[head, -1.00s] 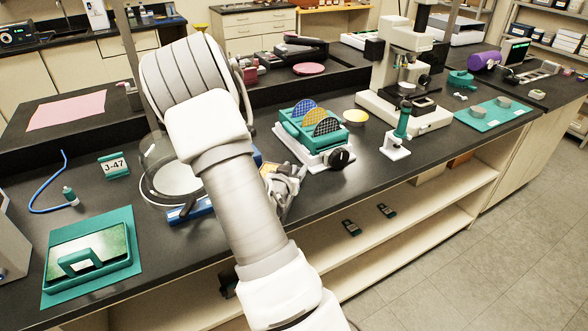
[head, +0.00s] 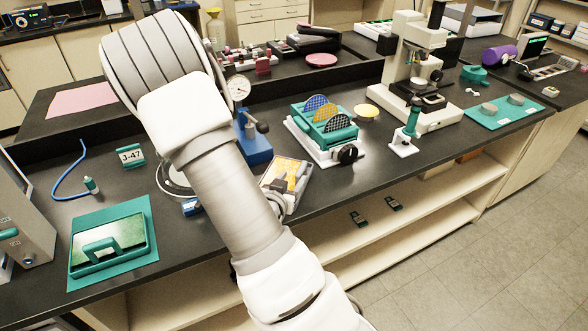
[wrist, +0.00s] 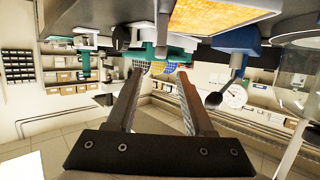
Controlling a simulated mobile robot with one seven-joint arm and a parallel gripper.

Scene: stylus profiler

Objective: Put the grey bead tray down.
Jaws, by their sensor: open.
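The grey bead tray (head: 268,183), with a yellow-orange bead surface, is near the bench's front edge in the head view, right of my forearm. Its left part is hidden by my arm, and it appears to rest on the bench. My gripper (head: 291,184) shows only in part over the tray's near right side. In the wrist view, which is upside down, my gripper (wrist: 160,80) has its two fingers apart with nothing between them. The tray (wrist: 218,14) shows at the top of that view, apart from the fingertips.
A blue dial-gauge stand (head: 253,142) stands behind the tray. A teal rack of discs (head: 325,135) on a white base is to its right. A teal tray with a handle (head: 112,246) and a J-47 sign (head: 131,156) are left.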

